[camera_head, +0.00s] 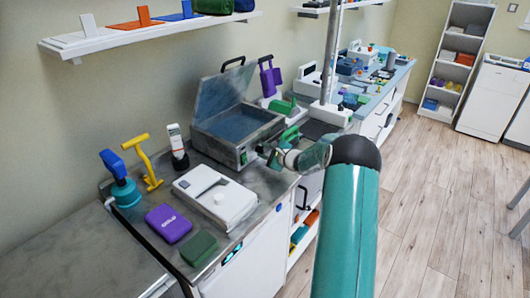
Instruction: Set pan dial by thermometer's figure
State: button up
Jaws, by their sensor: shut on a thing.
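The pan (232,128) is a grey metal box on the steel counter, with its lid (220,88) raised and bluish water inside. A small control panel with green marks (243,156) shows on its front face. My gripper (268,154) is at the front right of the pan, beside that panel, with its fingers shut on what seems to be the pan dial. The dial itself is mostly hidden by the fingers. A white upright handheld device (176,141) with a small dark display, perhaps the thermometer, stands left of the pan. Its figure is too small to read.
A white flat device (215,196), a purple case (168,222) and a green case (199,248) lie in front of the pan. A metal post (332,50) rises right of the pan. Floor is clear at right.

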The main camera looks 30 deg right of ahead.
jog(key=m+y, duration=0.1)
jog(key=m, duration=0.1)
jog(key=m+g, duration=0.1)
jog(key=m, duration=0.1)
jog(key=shift+d+y, duration=0.15)
jog(key=shift+y, duration=0.25)
jog(key=shift+d+m+g+y, duration=0.1)
jog(key=shift+m+g+y, duration=0.2)
jog(key=shift+m+y, duration=1)
jog(key=shift+w+m+h, duration=0.1)
jog(key=shift+m+h, duration=0.3)
jog(key=shift+m, duration=0.1)
jog(key=o, duration=1)
jog(key=shift+c, duration=0.2)
jog(key=v, duration=1.3)
jog(key=shift+s+d, duration=0.15)
jog(key=shift+s, duration=0.2)
jog(key=shift+r, duration=0.15)
